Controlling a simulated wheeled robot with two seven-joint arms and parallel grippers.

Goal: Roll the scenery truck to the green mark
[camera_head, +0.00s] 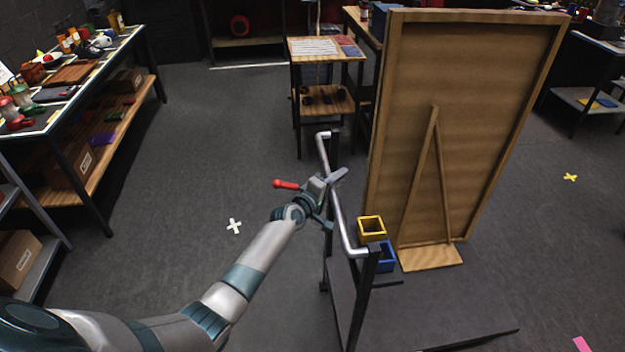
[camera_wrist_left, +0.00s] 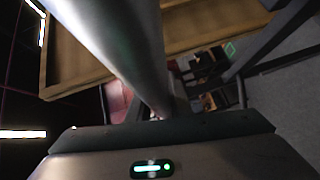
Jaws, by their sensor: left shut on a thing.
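The scenery truck is a low dark cart with a tall wooden flat (camera_head: 465,110) braced upright on it. Its silver push rail (camera_head: 346,232) stands on black posts at the near left end. My left gripper (camera_head: 333,184) is shut on this rail. In the left wrist view the rail (camera_wrist_left: 135,50) runs between the jaws. A red-tipped lever (camera_head: 286,185) shows beside the gripper. A small green outline (camera_wrist_left: 229,49) shows in the left wrist view; I cannot tell whether it is the floor mark. No green mark shows in the head view. My right gripper is not in view.
A yellow bin (camera_head: 371,228) and a blue bin (camera_head: 382,257) sit by the rail. Floor marks are a white cross (camera_head: 234,226), a yellow cross (camera_head: 570,177) and a pink piece (camera_head: 582,344). A small table (camera_head: 325,48) stands behind.

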